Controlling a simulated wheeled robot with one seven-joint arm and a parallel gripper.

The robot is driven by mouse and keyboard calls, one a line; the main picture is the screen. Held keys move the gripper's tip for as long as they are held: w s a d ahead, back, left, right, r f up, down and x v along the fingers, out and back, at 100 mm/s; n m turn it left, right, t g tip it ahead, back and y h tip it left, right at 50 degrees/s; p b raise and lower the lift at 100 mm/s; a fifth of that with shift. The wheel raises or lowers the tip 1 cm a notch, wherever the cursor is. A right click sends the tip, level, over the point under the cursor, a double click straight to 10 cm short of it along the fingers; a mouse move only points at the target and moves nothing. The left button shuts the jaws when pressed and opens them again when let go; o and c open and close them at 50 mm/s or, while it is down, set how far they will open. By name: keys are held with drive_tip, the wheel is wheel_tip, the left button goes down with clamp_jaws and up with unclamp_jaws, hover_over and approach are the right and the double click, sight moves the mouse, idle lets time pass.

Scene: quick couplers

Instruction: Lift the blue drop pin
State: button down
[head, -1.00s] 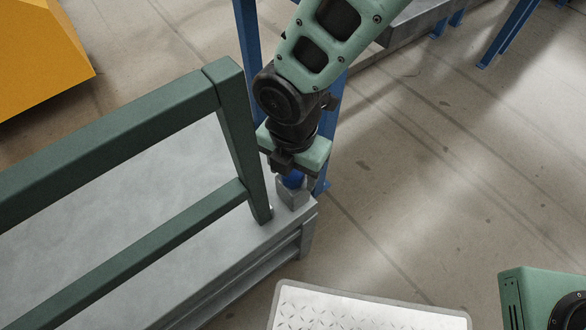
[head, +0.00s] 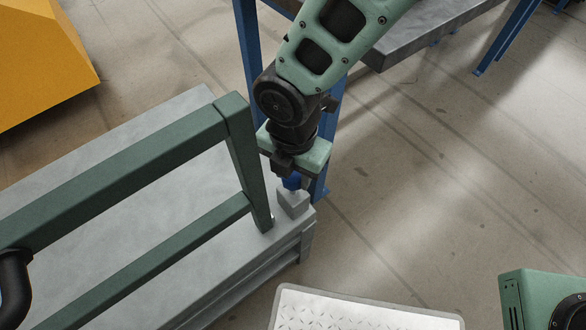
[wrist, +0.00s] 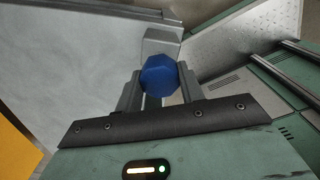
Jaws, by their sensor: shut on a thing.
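The blue drop pin (head: 292,182) has a blue faceted head and stands upright over a small grey block (head: 293,203) at the corner of a grey cart deck (head: 190,130). My gripper (head: 291,172) points down and is shut on the blue head. In the wrist view the blue head (wrist: 160,76) sits between the two grey fingers (wrist: 148,92), with the grey block (wrist: 162,40) behind it. In the head view a short pale stretch shows between the blue head and the block. Whether the pin's lower end is still inside the block is hidden.
A green rail frame (head: 120,185) rises from the cart just left of my gripper. A blue post (head: 327,150) stands close behind it, under a grey bench (head: 430,30). A tread plate (head: 365,312) lies in front. Open floor (head: 440,190) is at the right.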

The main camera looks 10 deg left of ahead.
drive_tip(key=shift+r, duration=0.3)
drive_tip(key=c, duration=0.9)
unclamp_jaws()
wheel_tip(320, 180, up, 17)
drive_tip(key=p, duration=0.4)
drive_tip(key=shift+r+p, duration=0.2)
drive_tip(key=shift+p, duration=0.15)
drive_tip(key=s+d+r+m, duration=0.2)
drive_tip(key=s+d+m, duration=0.1)
drive_tip(key=d+m, duration=0.8)
drive_tip(key=s+d+r+m, duration=0.1)
drive_tip(key=s+d+m, duration=0.2)
drive_tip(key=d+m, duration=0.8)
drive_tip(key=r+m+p, duration=0.1)
drive_tip(key=r+p, duration=0.5)
drive_tip(key=a+r+m+p, duration=0.1)
drive_tip(key=r+p, duration=1.3)
drive_tip(key=shift+w+a+m+y, duration=0.15)
drive_tip(key=shift+a+m+y, duration=0.15)
drive_tip(key=shift+m, duration=0.1)
